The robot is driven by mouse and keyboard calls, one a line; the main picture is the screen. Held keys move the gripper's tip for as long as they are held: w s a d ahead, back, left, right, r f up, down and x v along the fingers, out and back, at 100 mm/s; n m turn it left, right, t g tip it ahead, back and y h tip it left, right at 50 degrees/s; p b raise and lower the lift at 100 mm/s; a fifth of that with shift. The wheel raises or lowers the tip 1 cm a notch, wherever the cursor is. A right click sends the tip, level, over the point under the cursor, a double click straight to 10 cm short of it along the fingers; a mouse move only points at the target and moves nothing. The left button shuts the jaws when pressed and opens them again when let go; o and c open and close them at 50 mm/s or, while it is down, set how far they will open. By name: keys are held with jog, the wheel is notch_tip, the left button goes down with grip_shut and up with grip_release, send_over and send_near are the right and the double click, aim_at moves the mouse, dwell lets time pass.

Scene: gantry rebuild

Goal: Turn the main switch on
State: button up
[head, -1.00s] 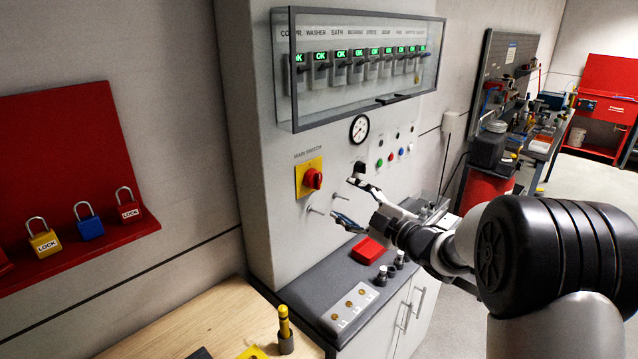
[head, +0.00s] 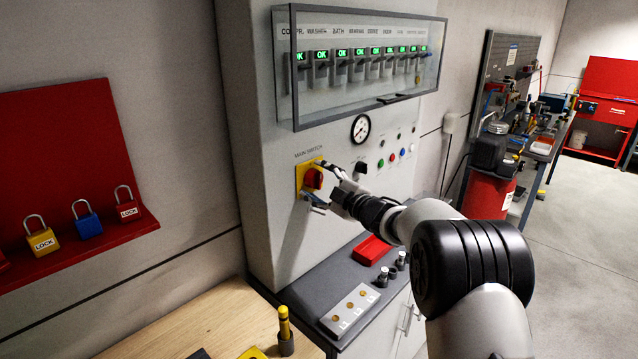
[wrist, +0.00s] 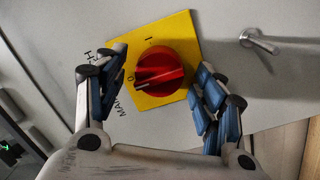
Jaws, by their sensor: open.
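The main switch is a red rotary knob (wrist: 158,72) on a yellow plate (wrist: 178,28), set in the grey cabinet front. In the wrist view, the plate bears a 0 and an I mark, and the knob's dark grip bar lies nearer the 0. The knob also shows in the head view (head: 312,179), partly beside my fingers. My gripper (wrist: 157,90) is open, with one blue-padded finger on each side of the knob. The left finger overlaps the plate's edge in view; I cannot tell whether either finger touches the knob.
A metal peg (wrist: 258,42) sticks out beside the plate. Above, a clear cover (head: 360,85) encloses a row of breakers with green OK displays. A gauge (head: 360,129) and small buttons sit to the right. A red box (head: 372,250) lies on the ledge below.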

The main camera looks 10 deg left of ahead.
jog(key=shift+c, duration=0.3)
jog(key=c, duration=1)
